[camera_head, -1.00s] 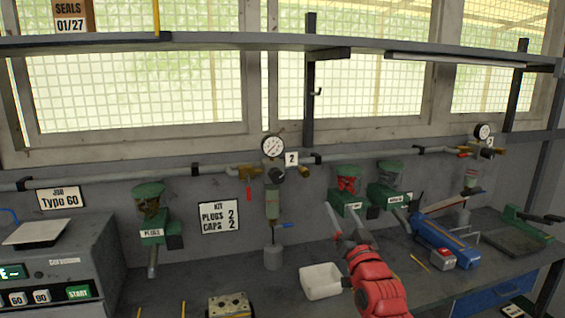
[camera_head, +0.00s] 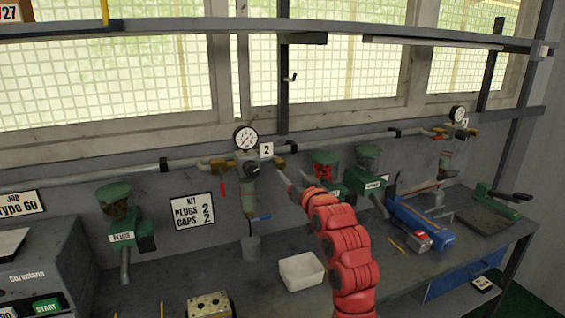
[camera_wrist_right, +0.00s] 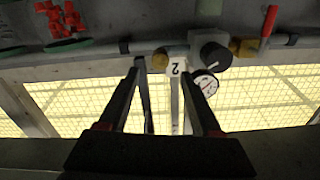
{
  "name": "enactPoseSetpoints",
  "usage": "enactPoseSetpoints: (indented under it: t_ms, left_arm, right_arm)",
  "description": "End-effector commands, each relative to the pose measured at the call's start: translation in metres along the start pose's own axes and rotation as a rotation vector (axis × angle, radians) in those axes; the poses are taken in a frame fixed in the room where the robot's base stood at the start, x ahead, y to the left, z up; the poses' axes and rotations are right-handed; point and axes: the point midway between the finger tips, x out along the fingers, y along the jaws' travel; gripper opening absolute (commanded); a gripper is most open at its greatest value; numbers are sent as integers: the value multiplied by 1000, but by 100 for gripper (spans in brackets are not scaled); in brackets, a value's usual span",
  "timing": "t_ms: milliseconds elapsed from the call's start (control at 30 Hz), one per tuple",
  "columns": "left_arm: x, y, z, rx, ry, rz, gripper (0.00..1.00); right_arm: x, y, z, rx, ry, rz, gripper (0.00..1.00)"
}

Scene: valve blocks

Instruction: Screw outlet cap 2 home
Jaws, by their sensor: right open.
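The station marked 2 shows a dial gauge (camera_head: 246,138), a dark round knob (camera_head: 252,170) and a white tag "2" (camera_head: 266,150). I cannot tell the exact gap to the fitting. My left gripper is out of view.
A wall pipe runs behind, with a red-handled valve (camera_head: 222,186) left of station 2. Green dispensers (camera_head: 130,225) hang on the wall. A shelf (camera_head: 180,30) crosses above.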

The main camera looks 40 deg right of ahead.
Motion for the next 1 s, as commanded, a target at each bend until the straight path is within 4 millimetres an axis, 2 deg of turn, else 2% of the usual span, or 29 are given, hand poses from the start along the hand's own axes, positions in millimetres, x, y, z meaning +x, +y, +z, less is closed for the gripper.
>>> enactPoseSetpoints:
  t_ms: [200,400,600,833,867,1000]
  left_arm:
    - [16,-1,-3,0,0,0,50]
    - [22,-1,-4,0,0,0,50]
    - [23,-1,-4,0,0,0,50]
    - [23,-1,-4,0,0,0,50]
    - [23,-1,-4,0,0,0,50]
    - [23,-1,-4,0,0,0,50]
  right_arm:
    - [40,-1,-1,3,-6,-1,66]
    - [62,-1,0,1,-4,-1,66]
    - [69,0,0,0,0,1,66]
    - [70,0,1,0,0,1,66]
    - [70,0,1,0,0,1,64]
    - [70,0,1,0,0,1,39]
